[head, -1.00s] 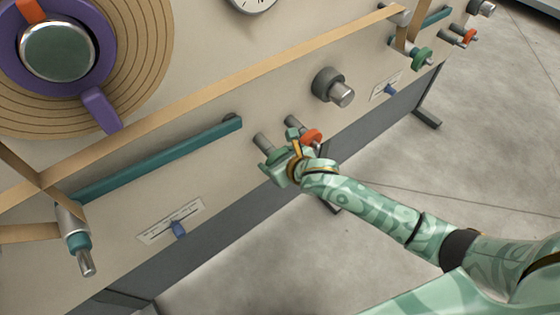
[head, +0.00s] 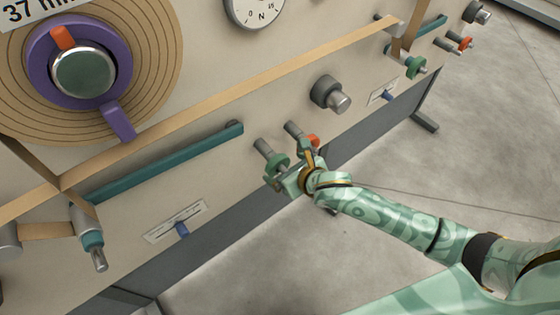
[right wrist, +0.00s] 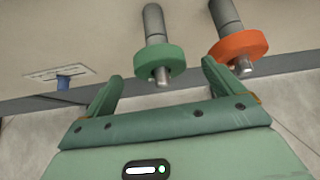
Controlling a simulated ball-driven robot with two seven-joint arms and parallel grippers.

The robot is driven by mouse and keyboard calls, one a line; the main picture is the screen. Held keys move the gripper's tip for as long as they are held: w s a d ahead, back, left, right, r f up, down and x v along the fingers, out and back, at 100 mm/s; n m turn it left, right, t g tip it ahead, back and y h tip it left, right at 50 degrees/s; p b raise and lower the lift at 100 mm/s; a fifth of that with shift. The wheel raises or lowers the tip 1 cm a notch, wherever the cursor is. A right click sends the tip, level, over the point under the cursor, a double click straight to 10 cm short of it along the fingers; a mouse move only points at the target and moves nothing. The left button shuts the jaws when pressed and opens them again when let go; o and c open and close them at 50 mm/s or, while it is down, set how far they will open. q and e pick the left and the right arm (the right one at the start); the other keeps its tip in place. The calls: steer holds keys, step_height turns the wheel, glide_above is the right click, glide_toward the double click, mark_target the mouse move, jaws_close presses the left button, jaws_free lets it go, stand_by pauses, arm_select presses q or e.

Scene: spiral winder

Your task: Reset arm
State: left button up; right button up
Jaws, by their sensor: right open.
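My right gripper (head: 288,168) is open and empty in front of the machine's lower panel. In the right wrist view its two fingers (right wrist: 163,84) stand apart, with a green round knob (right wrist: 160,60) on a grey shaft a little ahead, in the gap between them. The green knob (head: 277,161) shows beside the gripper in the head view. An orange knob (right wrist: 238,46) on a like shaft sits just to its right, beyond the right finger; in the head view the orange knob (head: 315,141) is partly hidden by the gripper. My left gripper is not in view.
A long teal arm (head: 165,165) and a tan strip (head: 250,78) cross the panel. A purple hub (head: 40,68) with a wound roll (head: 158,70) is at upper left. A dark grey knob (head: 330,93) sits above the gripper. Floor at right is clear.

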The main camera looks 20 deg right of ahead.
arm_select(q)
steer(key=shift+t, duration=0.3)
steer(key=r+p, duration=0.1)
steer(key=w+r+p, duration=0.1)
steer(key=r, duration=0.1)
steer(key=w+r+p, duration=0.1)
steer(key=p, duration=0.1)
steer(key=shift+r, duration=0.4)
arm_select(e)
steer(key=v, duration=1)
steer(key=shift+s+r, duration=0.2)
